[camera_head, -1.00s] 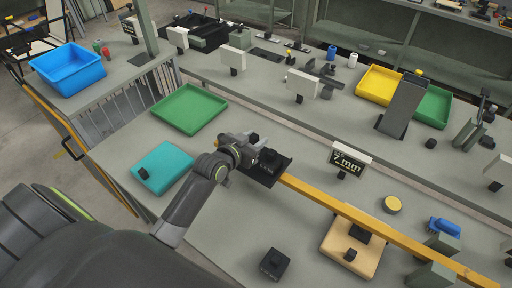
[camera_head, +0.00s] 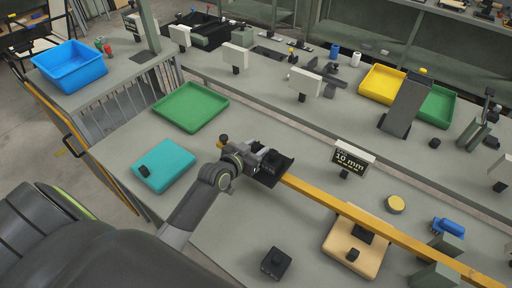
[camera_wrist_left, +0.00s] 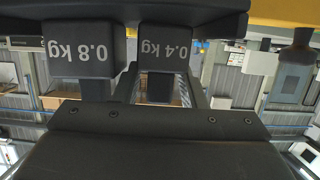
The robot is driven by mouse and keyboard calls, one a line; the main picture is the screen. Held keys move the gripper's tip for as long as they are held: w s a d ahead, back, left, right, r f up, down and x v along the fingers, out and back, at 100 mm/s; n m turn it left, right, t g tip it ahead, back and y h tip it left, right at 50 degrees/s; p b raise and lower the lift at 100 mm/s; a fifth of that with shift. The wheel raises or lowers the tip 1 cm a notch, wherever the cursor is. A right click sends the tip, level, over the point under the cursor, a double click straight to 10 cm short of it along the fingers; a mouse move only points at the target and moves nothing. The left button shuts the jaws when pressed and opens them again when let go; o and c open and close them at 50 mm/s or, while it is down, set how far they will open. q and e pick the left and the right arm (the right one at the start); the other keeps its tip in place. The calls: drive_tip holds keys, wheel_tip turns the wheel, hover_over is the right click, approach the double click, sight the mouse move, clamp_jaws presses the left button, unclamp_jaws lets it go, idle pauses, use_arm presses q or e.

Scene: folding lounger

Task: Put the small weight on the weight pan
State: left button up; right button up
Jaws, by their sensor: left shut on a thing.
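My left gripper (camera_head: 262,160) is at the black weight pan (camera_head: 273,178) on the near-left end of a yellow beam (camera_head: 350,211). In the left wrist view, which is upside down, the small weight marked 0.4 kg (camera_wrist_left: 165,52) has its knob between my fingers, and the gripper is shut on it. The weight appears to sit against the pan (camera_wrist_left: 120,10); I cannot tell any thin gap. A larger 0.8 kg weight (camera_wrist_left: 78,52) stands beside it, also at the pan. My right gripper is not in view.
A display (camera_head: 353,158) reads 10 mm. A black weight (camera_head: 276,262) stands on the table in front. A teal pad (camera_head: 170,172), a green tray (camera_head: 191,106) and a tan board (camera_head: 345,265) lie around the beam. Bare tabletop lies between the trays and arm.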

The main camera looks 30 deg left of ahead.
use_arm(q)
drive_tip(key=o, duration=1)
drive_tip(key=shift+r, duration=0.15)
drive_tip(key=shift+r+p, duration=0.25)
drive_tip(key=shift+p, duration=0.1)
drive_tip(key=shift+r+p, duration=0.35)
drive_tip(key=shift+r, duration=0.05)
drive_tip(key=b+v, duration=0.1)
drive_tip(key=v, duration=1.1)
drive_tip(key=shift+b, duration=0.4)
drive_tip(key=shift+f, duration=0.15)
drive_tip(key=shift+s, duration=0.1)
